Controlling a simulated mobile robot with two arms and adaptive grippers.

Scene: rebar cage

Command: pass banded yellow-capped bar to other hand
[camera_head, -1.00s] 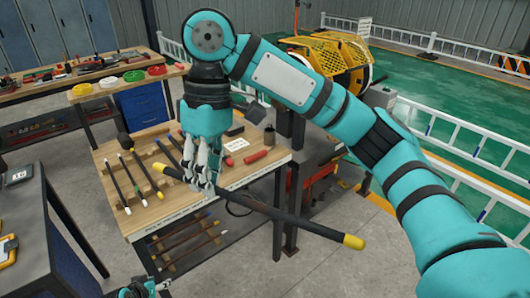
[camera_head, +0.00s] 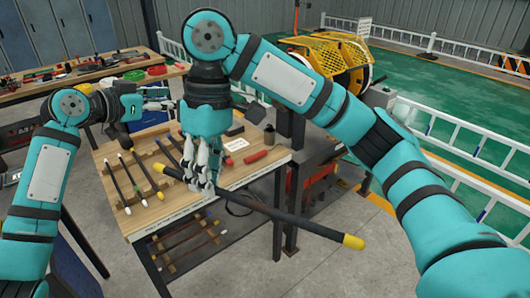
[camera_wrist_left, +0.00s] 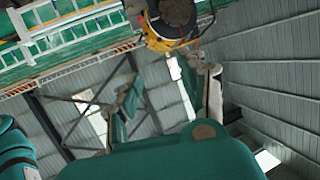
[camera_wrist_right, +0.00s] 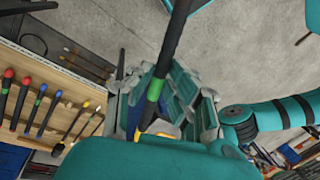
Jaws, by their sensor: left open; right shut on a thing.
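The banded bar is a long black bar (camera_head: 290,222) with yellow caps at both ends. It hangs at a slant, out past the table's front edge and above the floor. My right gripper (camera_head: 203,184) is shut on it, nearer its upper left end. The right wrist view shows the bar (camera_wrist_right: 178,25) between the fingers, with a green band. My left gripper (camera_head: 160,99) is open and empty, up and to the left of the right gripper, apart from the bar. The left wrist view shows its spread fingers (camera_wrist_left: 168,88) and no bar.
The wooden table (camera_head: 150,219) carries several other bars on racks (camera_head: 128,172), a red cylinder (camera_head: 255,157) and a dark bottle (camera_head: 269,135). A lower shelf holds more bars. A blue cabinet and a back workbench (camera_head: 30,92) stand behind at left.

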